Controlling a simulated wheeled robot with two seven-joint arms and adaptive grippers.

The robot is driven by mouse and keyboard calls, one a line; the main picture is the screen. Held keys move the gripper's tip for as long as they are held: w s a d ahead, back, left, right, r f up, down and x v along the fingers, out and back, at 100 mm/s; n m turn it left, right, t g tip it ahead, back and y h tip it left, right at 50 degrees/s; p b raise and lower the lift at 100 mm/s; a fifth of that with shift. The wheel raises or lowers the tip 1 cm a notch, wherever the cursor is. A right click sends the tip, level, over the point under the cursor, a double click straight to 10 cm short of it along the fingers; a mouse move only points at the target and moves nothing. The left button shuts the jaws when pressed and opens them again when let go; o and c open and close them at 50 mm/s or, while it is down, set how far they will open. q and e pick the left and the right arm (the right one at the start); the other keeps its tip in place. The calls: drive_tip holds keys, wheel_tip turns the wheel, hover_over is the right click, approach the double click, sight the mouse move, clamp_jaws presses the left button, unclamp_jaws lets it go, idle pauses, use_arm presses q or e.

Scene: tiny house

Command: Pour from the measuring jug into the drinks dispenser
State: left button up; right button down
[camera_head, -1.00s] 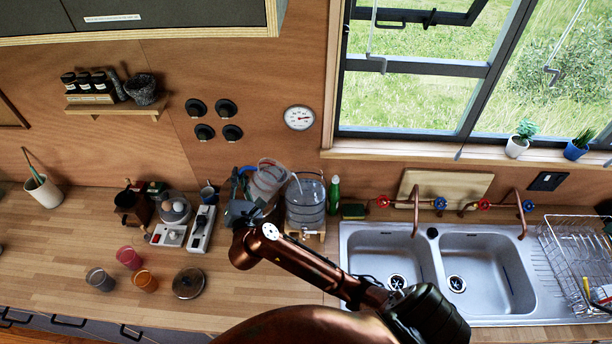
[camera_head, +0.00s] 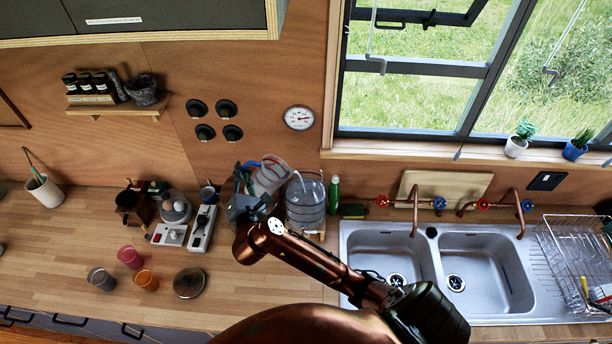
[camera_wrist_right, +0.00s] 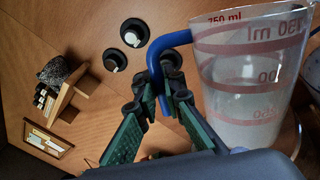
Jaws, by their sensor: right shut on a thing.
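My right gripper (camera_head: 246,190) is shut on the blue handle (camera_wrist_right: 165,44) of the clear measuring jug (camera_head: 268,178). The jug is held up and tilted right, its mouth over the drinks dispenser (camera_head: 305,208), a clear ribbed vessel with an open top. A thin pale streak, which looks like liquid, runs from the jug's lip into the dispenser's top. In the right wrist view the jug (camera_wrist_right: 245,85) shows red markings and pale liquid inside; the green-padded fingers (camera_wrist_right: 158,88) close around the handle. My left gripper is out of view.
A green bottle (camera_head: 334,194) stands just right of the dispenser, with the double sink (camera_head: 440,265) beyond. A dark round lid (camera_head: 189,282) and several coloured cups (camera_head: 130,257) sit on the counter at left. Small appliances (camera_head: 172,233) stand left of the gripper.

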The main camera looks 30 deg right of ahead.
sight(254, 162)
drive_tip(key=shift+s+d+r+m, duration=0.1)
drive_tip(key=shift+d+r+m, duration=0.2)
drive_tip(key=shift+r, duration=0.35)
drive_tip(key=shift+s+d+r+m+b, duration=0.15)
drive_tip(key=shift+d+r+m+b, duration=0.1)
drive_tip(key=shift+d+m, duration=0.15)
drive_tip(key=shift+s+d+r+m+b, duration=0.1)
drive_tip(key=shift+d+m+b, duration=0.15)
drive_tip(key=shift+m, duration=0.15)
idle(1.1)
drive_tip(key=shift+s+d+r+m, duration=0.2)
drive_tip(key=shift+d+r+m, duration=0.35)
drive_tip(key=shift+r+m, duration=0.25)
drive_tip(key=shift+s+d+r+m, duration=0.2)
drive_tip(key=shift+d+r+m, duration=0.3)
drive_tip(key=shift+r+m, duration=0.3)
idle(3.8)
